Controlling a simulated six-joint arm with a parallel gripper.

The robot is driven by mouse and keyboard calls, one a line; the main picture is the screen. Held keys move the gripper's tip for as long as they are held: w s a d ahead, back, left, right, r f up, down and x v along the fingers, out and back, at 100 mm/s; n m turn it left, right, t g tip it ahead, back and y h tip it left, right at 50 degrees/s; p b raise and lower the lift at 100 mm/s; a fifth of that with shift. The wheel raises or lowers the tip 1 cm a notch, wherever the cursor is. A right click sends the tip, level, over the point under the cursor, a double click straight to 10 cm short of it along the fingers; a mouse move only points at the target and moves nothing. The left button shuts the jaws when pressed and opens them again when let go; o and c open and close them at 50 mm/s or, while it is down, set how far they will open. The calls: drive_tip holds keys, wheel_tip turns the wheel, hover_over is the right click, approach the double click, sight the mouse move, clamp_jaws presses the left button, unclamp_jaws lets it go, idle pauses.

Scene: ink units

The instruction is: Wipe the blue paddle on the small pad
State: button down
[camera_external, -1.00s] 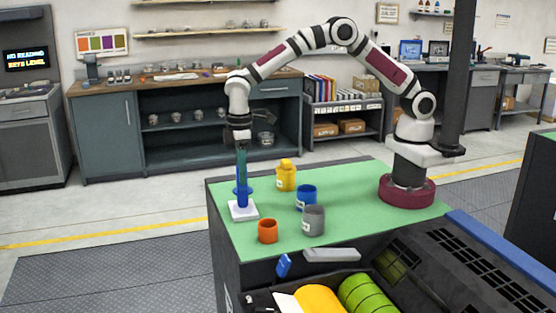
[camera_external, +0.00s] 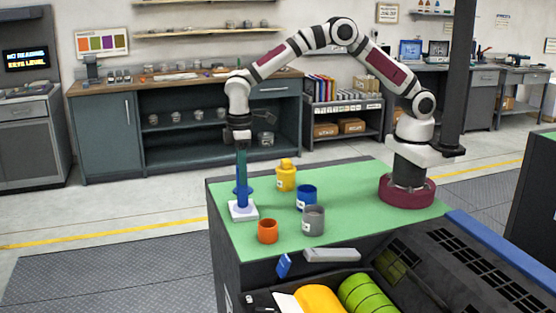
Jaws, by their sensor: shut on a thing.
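My gripper (camera_external: 239,143) is shut on the upright handle of the blue paddle (camera_external: 242,185), above the left end of the green table top. The paddle's lower end meets the small white pad (camera_external: 243,214); I cannot tell how firmly it touches. A round blue piece (camera_external: 249,191) shows around or behind the paddle's shaft; I cannot tell which. The fingertips are small and hard to make out.
An orange cup (camera_external: 268,231), a grey cup (camera_external: 313,220), a blue cup (camera_external: 306,196) and a yellow container (camera_external: 286,177) stand right of the pad. The green table top (camera_external: 345,193) is clear toward my base.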

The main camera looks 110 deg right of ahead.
drive_tip(key=d+r, duration=0.3)
drive_tip(key=r, duration=0.3)
drive_tip(key=shift+s+d, duration=0.15)
drive_tip(key=shift+d, duration=0.05)
idle(0.4)
